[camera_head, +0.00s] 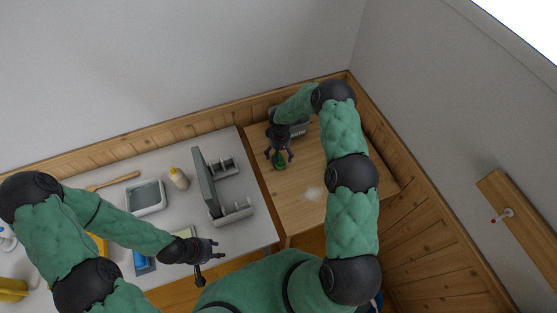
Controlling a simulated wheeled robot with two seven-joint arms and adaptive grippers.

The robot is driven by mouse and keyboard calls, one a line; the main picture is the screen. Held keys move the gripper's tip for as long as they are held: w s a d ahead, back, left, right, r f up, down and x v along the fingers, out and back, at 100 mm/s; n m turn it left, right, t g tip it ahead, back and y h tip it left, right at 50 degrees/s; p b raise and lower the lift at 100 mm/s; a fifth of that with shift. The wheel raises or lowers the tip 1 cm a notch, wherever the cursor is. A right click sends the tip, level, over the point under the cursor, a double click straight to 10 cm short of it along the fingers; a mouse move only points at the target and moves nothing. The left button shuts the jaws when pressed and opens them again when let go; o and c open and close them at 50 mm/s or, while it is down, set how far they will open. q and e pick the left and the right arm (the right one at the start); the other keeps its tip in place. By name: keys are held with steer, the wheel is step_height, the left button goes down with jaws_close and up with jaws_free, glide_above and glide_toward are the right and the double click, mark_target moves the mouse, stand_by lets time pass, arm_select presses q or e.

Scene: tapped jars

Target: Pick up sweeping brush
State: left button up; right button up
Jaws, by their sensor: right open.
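A small green object (279,165), likely the sweeping brush, is on the wooden counter at the upper middle. It is partly hidden, so its full shape cannot be told. My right gripper (279,157) points down over it with its fingers open and spread around it. Whether they touch it is unclear. My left gripper (211,262) is over the front edge of the white counter, with its fingers apart and nothing seen in them.
A grey container (299,128) stands behind my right gripper. A pale patch (313,193) lies on the wooden counter (300,213). A grey rack (205,180), cream bottle (179,178), grey tray (146,197) and wooden utensil (113,182) are on the white counter (165,222).

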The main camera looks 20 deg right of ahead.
mark_target(281, 156)
steer(key=shift+s+d+f+p, duration=0.1)
steer(key=shift+s+f+p, duration=0.1)
steer(key=shift+f, duration=0.95)
steer(key=shift+s+d+f+p, duration=0.1)
steer(key=shift+f+p, duration=0.05)
steer(key=shift+f, duration=1)
steer(key=c, duration=1.3)
